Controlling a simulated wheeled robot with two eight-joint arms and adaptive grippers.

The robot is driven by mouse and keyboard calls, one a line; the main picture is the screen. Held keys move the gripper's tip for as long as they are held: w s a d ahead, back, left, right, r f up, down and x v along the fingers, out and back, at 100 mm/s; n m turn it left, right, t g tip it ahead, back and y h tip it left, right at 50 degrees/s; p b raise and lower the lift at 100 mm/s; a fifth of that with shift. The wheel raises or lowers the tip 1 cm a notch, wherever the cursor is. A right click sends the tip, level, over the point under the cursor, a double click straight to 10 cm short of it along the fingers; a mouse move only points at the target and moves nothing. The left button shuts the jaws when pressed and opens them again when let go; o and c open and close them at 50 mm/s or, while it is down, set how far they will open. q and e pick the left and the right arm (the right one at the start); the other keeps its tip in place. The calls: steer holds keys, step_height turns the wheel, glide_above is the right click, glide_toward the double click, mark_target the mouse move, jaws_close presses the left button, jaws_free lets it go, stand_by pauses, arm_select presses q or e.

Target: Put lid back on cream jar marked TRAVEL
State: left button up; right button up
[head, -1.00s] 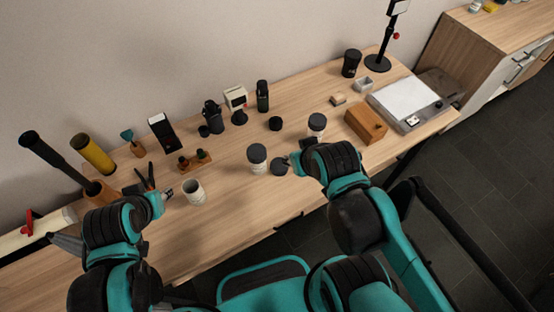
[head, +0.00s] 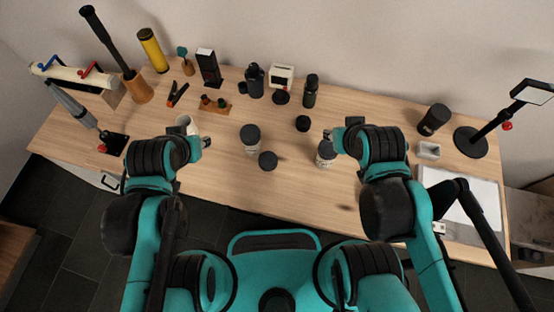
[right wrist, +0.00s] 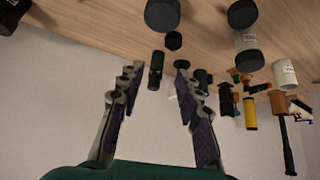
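Two pale jars with dark tops stand on the table in the head view: a left jar (head: 251,140) and a right jar (head: 325,155). Their labels are too small to read, so I cannot tell which says TRAVEL. A dark round piece (head: 267,160) lies in front of the left jar, and a smaller dark round piece (head: 303,123) farther back. My right gripper (head: 333,135) is just beside the right jar; its fingers (right wrist: 156,70) are apart with nothing between them.
Behind stand a dark bottle (head: 254,80), a white-faced device (head: 281,77) and another dark bottle (head: 310,92). On the right are a dark canister (head: 434,119), a small grey container (head: 428,150) and a lamp (head: 472,140). The table's front middle is clear.

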arm_select(q)
steer(key=shift+a, duration=0.2)
arm_select(e)
steer(key=shift+a, duration=0.25)
arm_select(q)
steer(key=shift+o, duration=0.7)
arm_select(e)
steer(key=shift+o, duration=0.7)
steer(key=shift+w, duration=0.1)
arm_select(q)
steer(key=shift+o, duration=0.2)
arm_select(e)
steer(key=o, duration=0.9)
steer(key=shift+w+a, duration=0.15)
steer(key=shift+a, duration=0.1)
steer(key=w+a+f+n+g, duration=0.1)
steer(key=a+f+n+g, duration=0.1)
steer(key=a+f+n, duration=0.1)
steer(key=w+a+f+n+g, duration=0.2)
steer(key=a+f+n, duration=0.1)
steer(key=a+f, duration=0.3)
steer(key=w+a+f+n+g, duration=0.2)
steer(key=a+f+n+g, duration=0.1)
steer(key=a, duration=0.5)
steer(key=shift+f, duration=0.9)
steer(key=shift+s+a+f, duration=0.15)
steer(key=shift+a+f, duration=0.05)
steer(key=shift+f, duration=0.05)
arm_select(q)
steer(key=shift+f, duration=0.1)
